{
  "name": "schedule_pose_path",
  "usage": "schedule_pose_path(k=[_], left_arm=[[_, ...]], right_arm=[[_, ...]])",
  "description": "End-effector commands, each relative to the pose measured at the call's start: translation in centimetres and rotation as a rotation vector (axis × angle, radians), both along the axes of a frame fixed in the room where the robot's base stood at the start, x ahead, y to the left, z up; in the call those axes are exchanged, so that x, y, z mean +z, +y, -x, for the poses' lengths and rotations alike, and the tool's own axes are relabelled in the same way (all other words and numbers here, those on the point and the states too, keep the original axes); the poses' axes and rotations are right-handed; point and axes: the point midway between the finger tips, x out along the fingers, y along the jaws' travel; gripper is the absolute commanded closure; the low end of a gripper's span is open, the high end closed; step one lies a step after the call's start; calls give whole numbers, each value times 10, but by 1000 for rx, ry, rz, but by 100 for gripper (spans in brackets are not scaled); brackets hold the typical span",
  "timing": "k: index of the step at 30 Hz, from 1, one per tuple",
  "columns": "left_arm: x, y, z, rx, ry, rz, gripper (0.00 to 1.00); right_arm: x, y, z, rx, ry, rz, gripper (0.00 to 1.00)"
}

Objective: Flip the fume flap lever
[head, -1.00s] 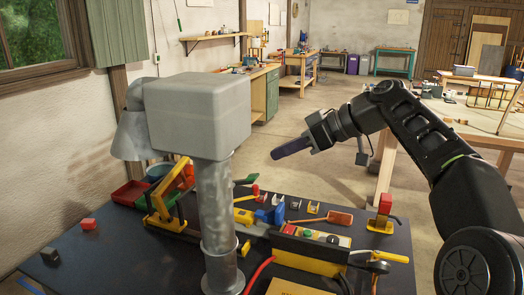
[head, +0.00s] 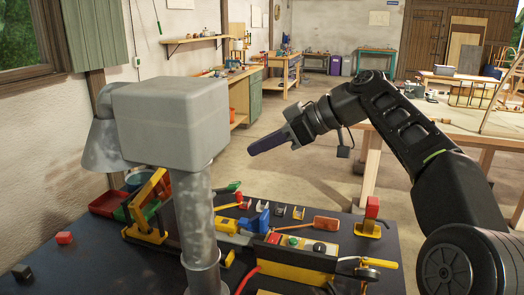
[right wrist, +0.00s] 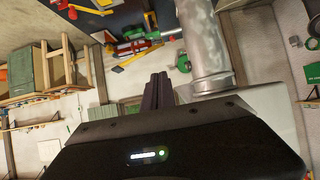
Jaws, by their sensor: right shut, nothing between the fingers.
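A grey fume duct with a box-shaped top (head: 172,122) and a metal pipe (head: 197,225) stands over the bench. A small green handle (head: 232,187) shows just right of the pipe and may be the flap lever. In the right wrist view a green piece (right wrist: 183,62) sits beside the pipe (right wrist: 205,50); I cannot tell how it is attached. My right gripper (head: 251,149), with long dark purple fingers, is shut and empty, right of the duct box and apart from it. Its fingertips (right wrist: 158,78) also show in the right wrist view. My left gripper is out of view.
The dark bench (head: 110,265) carries a yellow clamp-like frame (head: 148,208), a yellow control box (head: 295,252) with buttons, and a red block on a yellow stand (head: 372,207). The air around my right gripper is clear.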

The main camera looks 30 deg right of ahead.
Motion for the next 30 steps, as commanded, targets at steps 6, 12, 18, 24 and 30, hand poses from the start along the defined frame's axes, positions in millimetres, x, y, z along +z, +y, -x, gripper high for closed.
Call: schedule_pose_path(k=[6, 12, 18, 24, 30], left_arm=[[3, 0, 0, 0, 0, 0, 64], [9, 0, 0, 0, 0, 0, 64], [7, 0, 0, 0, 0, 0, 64], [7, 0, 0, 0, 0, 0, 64], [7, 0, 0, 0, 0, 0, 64]], right_arm=[[-22, 24, -26, 5, 3, -2, 100], [-43, 47, -51, 3, 2, -1, 100], [-71, 37, -42, -2, 2, -1, 100], [-80, 35, -40, -2, -1, 1, 100], [-80, 35, -40, -1, 0, 0, 100]])
